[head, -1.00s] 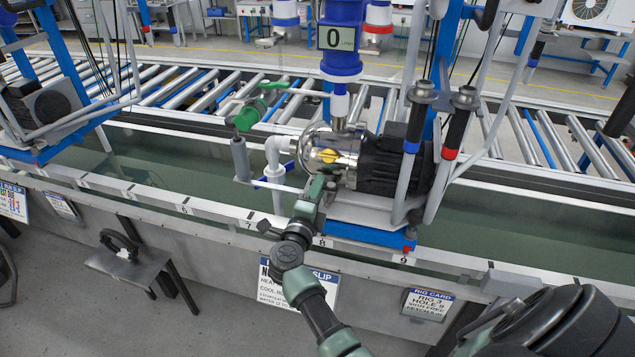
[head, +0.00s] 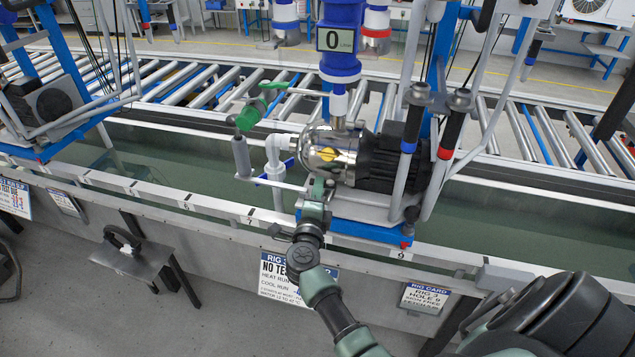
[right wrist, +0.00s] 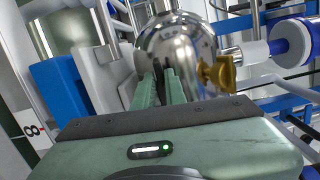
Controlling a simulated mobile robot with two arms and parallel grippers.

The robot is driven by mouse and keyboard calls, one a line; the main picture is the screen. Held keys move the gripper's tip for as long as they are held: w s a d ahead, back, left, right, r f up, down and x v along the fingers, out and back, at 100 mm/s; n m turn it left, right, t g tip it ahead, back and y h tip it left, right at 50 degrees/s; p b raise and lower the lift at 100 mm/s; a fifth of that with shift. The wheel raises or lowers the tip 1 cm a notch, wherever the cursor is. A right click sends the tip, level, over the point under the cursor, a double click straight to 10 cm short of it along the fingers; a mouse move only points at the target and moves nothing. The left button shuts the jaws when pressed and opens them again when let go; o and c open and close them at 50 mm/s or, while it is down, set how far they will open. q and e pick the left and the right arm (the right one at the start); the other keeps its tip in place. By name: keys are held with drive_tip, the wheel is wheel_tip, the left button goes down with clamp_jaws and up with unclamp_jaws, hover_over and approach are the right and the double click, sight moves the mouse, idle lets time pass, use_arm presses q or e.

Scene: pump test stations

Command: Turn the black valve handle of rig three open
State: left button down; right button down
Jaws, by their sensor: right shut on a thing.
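The rig's pump has a shiny steel head (head: 325,150) and a black motor (head: 385,162) on a blue-edged base over the trough; the card below reads rig 3. My right gripper (head: 319,186) reaches up from below to the pump's near side. Its green fingers also show in the right wrist view (right wrist: 163,88), close together in front of the steel head. It is shut on what appears to be the black valve handle, which the fingers hide almost fully. A yellow knob (head: 327,153) sits just above, brass-coloured in the right wrist view (right wrist: 217,73). My left gripper is not in view.
A green-handled valve (head: 250,114) and white pipe elbow (head: 277,150) stand left of the pump. Two hoses with black grips, blue-banded (head: 411,125) and red-banded (head: 452,130), rise at right. A counter reading 0 (head: 334,39) hangs above. The trough rail (head: 210,207) runs in front.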

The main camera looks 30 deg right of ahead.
drive_tip(key=shift+s+d+r+n+t+y+p, duration=0.1)
drive_tip(key=shift+s+r+n+t+y+p, duration=0.05)
drive_tip(key=shift+n+t+y+p, duration=0.3)
drive_tip(key=shift+s+r+n+t+y+p, duration=0.15)
drive_tip(key=shift+n+t+y+p, duration=0.2)
drive_tip(key=shift+y, duration=0.2)
drive_tip(key=shift+s+f+n+t+y+p, duration=0.1)
drive_tip(key=shift+s+n+t+y+p, duration=0.1)
drive_tip(key=shift+n+t+y+p, duration=0.45)
drive_tip(key=shift+s+f+n+t+y+b, duration=0.15)
drive_tip(key=shift+n+t+y+b, duration=0.15)
drive_tip(key=shift+n+y, duration=0.6)
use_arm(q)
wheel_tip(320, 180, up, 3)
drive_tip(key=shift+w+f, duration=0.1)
use_arm(e)
drive_tip(key=shift+s+n+t+y, duration=0.1)
drive_tip(key=shift+n+t+y, duration=0.2)
drive_tip(key=shift+y, duration=0.95)
drive_tip(key=c, duration=1.6)
unclamp_jaws()
drive_tip(key=shift+o, duration=0.7)
